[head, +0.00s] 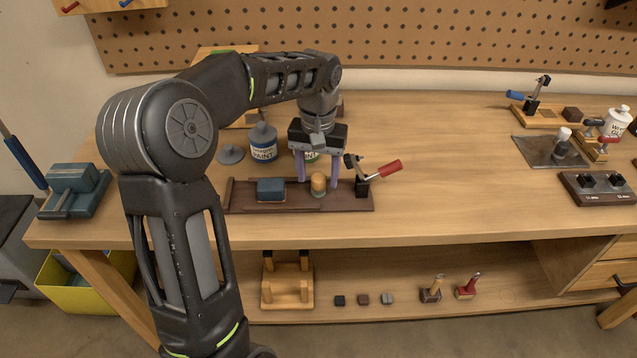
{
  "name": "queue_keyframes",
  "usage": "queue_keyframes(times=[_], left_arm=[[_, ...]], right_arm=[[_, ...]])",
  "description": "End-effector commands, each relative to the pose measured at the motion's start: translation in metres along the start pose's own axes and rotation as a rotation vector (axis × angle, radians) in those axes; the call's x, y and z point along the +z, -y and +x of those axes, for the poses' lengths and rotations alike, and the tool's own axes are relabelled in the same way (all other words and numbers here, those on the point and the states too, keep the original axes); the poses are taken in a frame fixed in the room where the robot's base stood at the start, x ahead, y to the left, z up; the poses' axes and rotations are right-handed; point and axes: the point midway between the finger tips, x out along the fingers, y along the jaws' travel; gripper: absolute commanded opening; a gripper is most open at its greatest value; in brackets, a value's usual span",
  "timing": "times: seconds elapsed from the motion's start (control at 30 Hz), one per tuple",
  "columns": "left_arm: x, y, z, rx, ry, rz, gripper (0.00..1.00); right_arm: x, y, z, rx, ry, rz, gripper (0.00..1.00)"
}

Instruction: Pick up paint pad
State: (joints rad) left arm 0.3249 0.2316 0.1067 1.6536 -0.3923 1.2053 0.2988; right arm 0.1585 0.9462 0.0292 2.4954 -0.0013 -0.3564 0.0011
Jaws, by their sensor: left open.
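A small piece with a rounded orange-tan knob (318,182) on a grey base stands on a dark brown board (235,198) on the workbench. It looks like the paint pad, though its underside is hard to make out. My left gripper (318,181) points down over it, open, with one finger on each side of the knob. I cannot tell whether the fingers touch it. A blue block (271,189) lies on the same board to the left. My right gripper is not in view.
A red-handled toggle clamp (372,174) stands close to the right of the gripper. A blue paint can (263,143) and a grey lid (230,154) are behind the board. A blue vise (75,189) is at the left. The bench's middle right is clear.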

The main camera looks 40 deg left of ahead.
Motion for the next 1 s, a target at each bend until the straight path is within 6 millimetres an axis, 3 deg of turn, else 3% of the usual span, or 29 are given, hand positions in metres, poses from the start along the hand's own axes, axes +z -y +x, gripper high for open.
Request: queue_keyframes(times=[0.2, 0.77, 1.0], left_arm=[[0.000, 0.000, 0.018, -0.001, 0.000, 0.002, 0.55], [0.000, 0.000, 0.018, 0.000, -0.001, 0.001, 0.55], [0.000, 0.000, 0.018, 0.000, -0.001, 0.001, 0.36]], right_arm=[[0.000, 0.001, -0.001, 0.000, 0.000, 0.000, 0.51], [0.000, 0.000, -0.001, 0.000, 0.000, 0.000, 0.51], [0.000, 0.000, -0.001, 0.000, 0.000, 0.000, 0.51]])
